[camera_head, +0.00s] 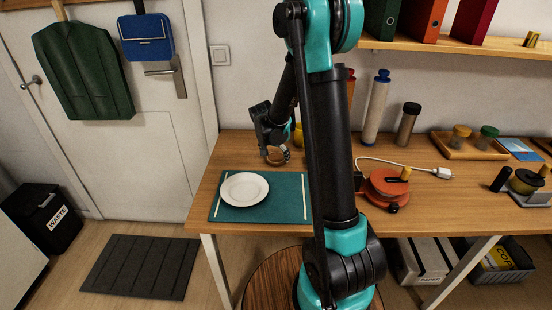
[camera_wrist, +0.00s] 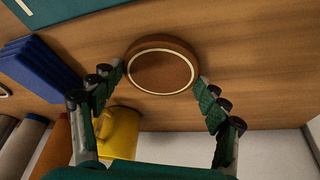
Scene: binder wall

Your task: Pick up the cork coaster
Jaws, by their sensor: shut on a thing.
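The cork coaster (camera_wrist: 162,70) is a round brown disc with a pale ring, between my fingertips in the wrist view. My gripper (camera_wrist: 160,80) is shut on it, with one green-padded finger at each side of its rim. In the head view my gripper (camera_head: 277,157) points down over the back of the table, to the right of the plate, and the coaster shows only as a small brown patch there. I cannot tell exactly how far the coaster is above the wood.
A teal mat (camera_head: 288,207) with a white plate (camera_head: 244,189) lies in front. A yellow mug (camera_wrist: 120,132) and a ribbed blue object (camera_wrist: 42,66) are near my gripper. A red-orange reel (camera_head: 388,184) stands to the right. A shelf (camera_head: 460,46) with binders hangs above.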

